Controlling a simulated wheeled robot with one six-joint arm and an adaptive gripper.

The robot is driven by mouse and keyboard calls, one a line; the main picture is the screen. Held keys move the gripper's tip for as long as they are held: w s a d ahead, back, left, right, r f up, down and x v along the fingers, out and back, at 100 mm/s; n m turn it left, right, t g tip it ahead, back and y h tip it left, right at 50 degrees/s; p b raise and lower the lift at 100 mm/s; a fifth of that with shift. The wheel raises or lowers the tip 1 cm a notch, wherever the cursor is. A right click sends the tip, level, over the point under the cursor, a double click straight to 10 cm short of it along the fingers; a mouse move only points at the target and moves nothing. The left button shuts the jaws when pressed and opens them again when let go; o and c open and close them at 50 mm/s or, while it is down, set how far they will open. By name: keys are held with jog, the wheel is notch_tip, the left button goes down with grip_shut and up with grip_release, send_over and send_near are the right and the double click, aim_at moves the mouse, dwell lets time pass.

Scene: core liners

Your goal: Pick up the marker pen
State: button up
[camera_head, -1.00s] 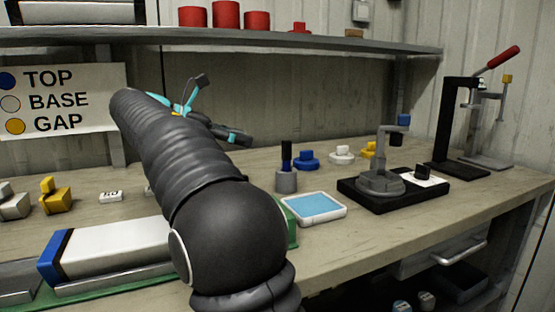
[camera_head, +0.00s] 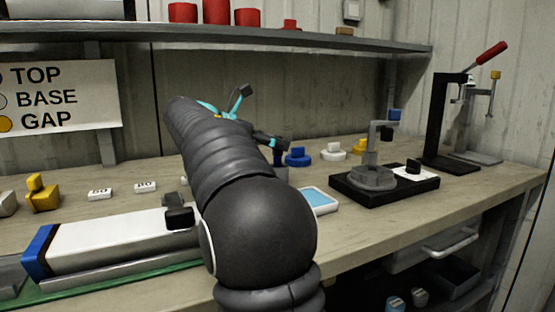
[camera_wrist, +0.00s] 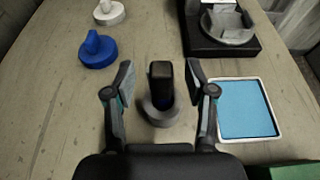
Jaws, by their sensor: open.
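The marker pen (camera_wrist: 160,82) stands upright in a round grey holder (camera_wrist: 160,112), with its dark top toward the wrist camera. My gripper (camera_wrist: 160,76) is open, with one finger on each side of the pen and visible gaps between. I cannot tell how far down the fingers reach along the pen. In the head view, the pen (camera_head: 278,159) and its holder (camera_head: 281,173) are mostly hidden behind my arm and gripper (camera_head: 268,141).
A blue-topped tray (camera_wrist: 247,108) lies right of the holder. A blue knobbed piece (camera_wrist: 98,50) and a white one (camera_wrist: 109,12) stand at the upper left. A black-based fixture (camera_head: 385,188) stands further right. A shelf (camera_head: 230,39) hangs above the bench.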

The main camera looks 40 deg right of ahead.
jog(key=shift+s+d+f, duration=0.15)
jog(key=shift+d, duration=0.3)
grip_shut()
